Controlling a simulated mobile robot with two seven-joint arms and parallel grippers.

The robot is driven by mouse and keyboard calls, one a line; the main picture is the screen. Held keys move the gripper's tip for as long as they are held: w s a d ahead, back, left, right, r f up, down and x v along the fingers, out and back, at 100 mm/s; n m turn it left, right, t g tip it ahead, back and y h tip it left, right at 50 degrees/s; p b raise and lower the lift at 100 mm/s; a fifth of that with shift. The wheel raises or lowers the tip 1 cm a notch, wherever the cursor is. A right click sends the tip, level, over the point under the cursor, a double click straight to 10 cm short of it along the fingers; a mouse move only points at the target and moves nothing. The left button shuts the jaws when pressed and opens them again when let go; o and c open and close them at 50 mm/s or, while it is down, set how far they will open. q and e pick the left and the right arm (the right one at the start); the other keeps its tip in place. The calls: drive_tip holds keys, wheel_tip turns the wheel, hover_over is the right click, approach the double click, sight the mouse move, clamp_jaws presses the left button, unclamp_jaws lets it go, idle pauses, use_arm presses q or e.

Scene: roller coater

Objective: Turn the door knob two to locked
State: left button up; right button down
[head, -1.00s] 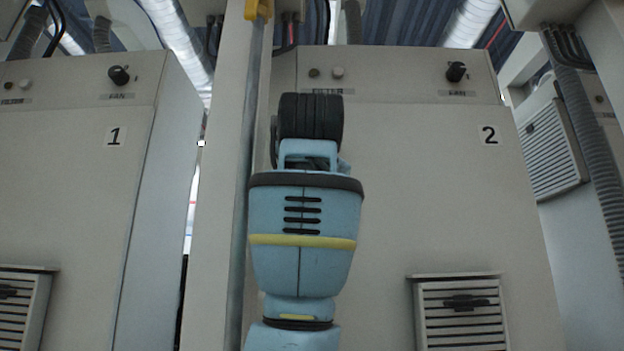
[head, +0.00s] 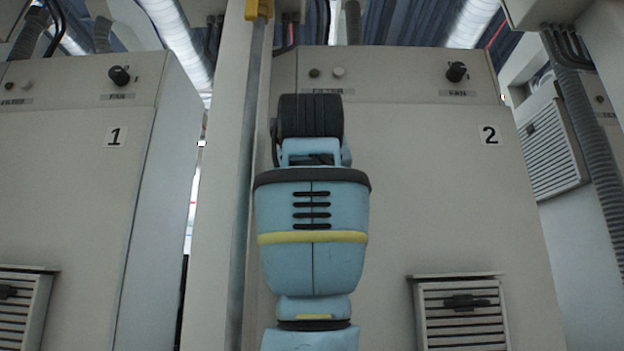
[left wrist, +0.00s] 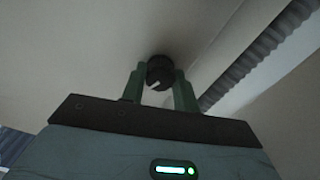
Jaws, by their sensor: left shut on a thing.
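A dark round knob (left wrist: 158,72) with a white pointer mark shows in the left wrist view, on a pale panel. The two green fingers of my left gripper (left wrist: 159,84) are on either side of it, shut on it. The white mark points to the lower left in that view. In the head view my blue arm stands in front of the cabinet (head: 400,190) labelled 2 and hides the fingers and this knob. My right gripper is not in view.
A black FAN knob (head: 456,71) sits at the upper right of cabinet 2, above a vent (head: 462,330). Cabinet 1 (head: 60,180) stands on the left, beyond a post (head: 218,200). A grey corrugated conduit (left wrist: 255,55) runs beside the gripped knob.

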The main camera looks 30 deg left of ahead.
use_arm(q)
drive_tip(key=shift+n, duration=2.3)
drive_tip(key=o, duration=1)
drive_tip(key=shift+v, duration=3.95)
drive_tip(key=shift+f, duration=0.1)
